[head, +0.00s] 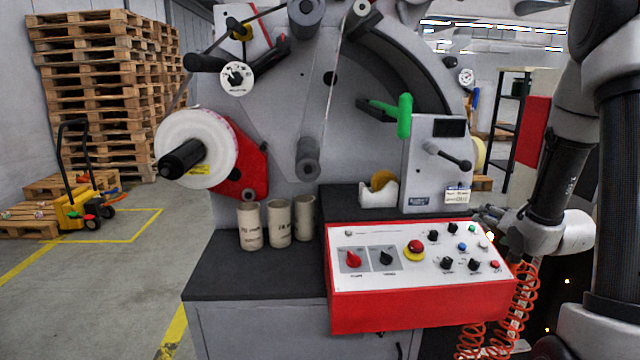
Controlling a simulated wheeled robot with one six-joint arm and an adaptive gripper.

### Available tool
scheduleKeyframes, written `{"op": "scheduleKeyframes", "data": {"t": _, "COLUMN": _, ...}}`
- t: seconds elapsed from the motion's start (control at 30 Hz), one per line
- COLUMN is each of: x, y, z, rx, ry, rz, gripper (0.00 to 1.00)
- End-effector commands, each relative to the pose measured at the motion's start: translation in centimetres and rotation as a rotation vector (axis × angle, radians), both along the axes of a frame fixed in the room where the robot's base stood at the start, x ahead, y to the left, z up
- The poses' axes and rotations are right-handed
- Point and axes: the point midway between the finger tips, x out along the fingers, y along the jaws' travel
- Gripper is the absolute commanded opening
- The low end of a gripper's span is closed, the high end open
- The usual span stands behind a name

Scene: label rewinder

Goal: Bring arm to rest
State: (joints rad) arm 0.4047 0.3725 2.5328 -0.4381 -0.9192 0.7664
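My arm (553,185) comes down along the right edge of the head view. It bends at a light grey joint beside the red control box. My gripper (487,214) seems to be the small dark shape just left of that wrist, behind the right end of the control panel. It is small and partly hidden, so I cannot tell whether its fingers are open or shut. I see nothing held in it. The label rewinder (285,95) fills the middle of the view.
The red control box (420,305) with buttons and knobs is close to my wrist. An orange coiled hose (523,300) hangs beside it. Three cardboard cores (279,223) stand on the dark shelf (260,275). A pallet stack (105,90) and yellow pallet jack (80,208) are left, with open floor.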

Motion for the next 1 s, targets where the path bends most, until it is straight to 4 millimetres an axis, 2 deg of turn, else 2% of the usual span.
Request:
{"op": "scheduleKeyframes", "data": {"t": 0.03, "x": -1.6, "y": -0.8, "z": -1.7, "rx": -0.062, "ry": 0.119, "rz": -0.008, "gripper": 0.81}}
{"op": "scheduleKeyframes", "data": {"t": 0.1, "x": -4.5, "y": -1.6, "z": -3.4, "rx": -0.15, "ry": 0.297, "rz": 0.0, "gripper": 0.81}}
{"op": "scheduleKeyframes", "data": {"t": 0.17, "x": -7.2, "y": -1.7, "z": -4.0, "rx": -0.21, "ry": 0.438, "rz": 0.019, "gripper": 0.81}}
{"op": "scheduleKeyframes", "data": {"t": 0.23, "x": -10.5, "y": -1.4, "z": -3.7, "rx": -0.264, "ry": 0.59, "rz": 0.056, "gripper": 0.81}}
{"op": "scheduleKeyframes", "data": {"t": 0.37, "x": -17.1, "y": 0.8, "z": -1.2, "rx": -0.323, "ry": 0.83, "rz": 0.162, "gripper": 0.81}}
{"op": "scheduleKeyframes", "data": {"t": 0.5, "x": -24.2, "y": 4.9, "z": 3.3, "rx": -0.338, "ry": 0.996, "rz": 0.316, "gripper": 0.81}}
{"op": "scheduleKeyframes", "data": {"t": 0.6, "x": -28.2, "y": 7.9, "z": 6.5, "rx": -0.34, "ry": 1.028, "rz": 0.412, "gripper": 0.81}}
{"op": "scheduleKeyframes", "data": {"t": 0.7, "x": -30.6, "y": 10.2, "z": 9.1, "rx": -0.349, "ry": 0.984, "rz": 0.462, "gripper": 0.81}}
{"op": "scheduleKeyframes", "data": {"t": 0.9, "x": -30.9, "y": 12.3, "z": 13.0, "rx": -0.422, "ry": 0.793, "rz": 0.49, "gripper": 0.81}}
{"op": "scheduleKeyframes", "data": {"t": 1.0, "x": -31.0, "y": 12.8, "z": 13.9, "rx": -0.443, "ry": 0.747, "rz": 0.5, "gripper": 0.81}}
